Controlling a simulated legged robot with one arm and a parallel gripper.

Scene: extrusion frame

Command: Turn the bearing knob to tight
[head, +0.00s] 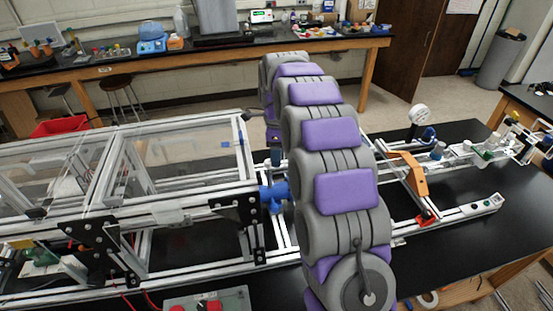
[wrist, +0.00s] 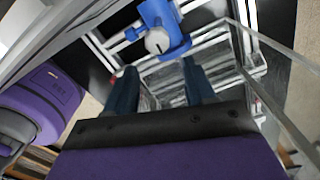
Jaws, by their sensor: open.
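The bearing knob (wrist: 157,41) is a round grey-white cap with a small dark mark near its lower edge. It sits on a blue bearing block (wrist: 176,47) mounted on the aluminium frame. In the head view the blue bearing block (head: 272,195) shows just left of my arm, which partly covers it. My gripper (wrist: 160,78) has two dark blue fingers spread apart with nothing between them. In the wrist view the knob lies beyond the fingertips, roughly in line with the gap, and looks apart from them. In the head view my gripper is mostly hidden behind my arm.
A clear-panelled enclosure (head: 170,165) stands left of the bearing, and its panel edge also runs close on the right in the wrist view (wrist: 270,90). Black plates (head: 237,215) and aluminium rails surround the bearing. An orange handle (head: 410,173) and a gauge (head: 419,114) stand right.

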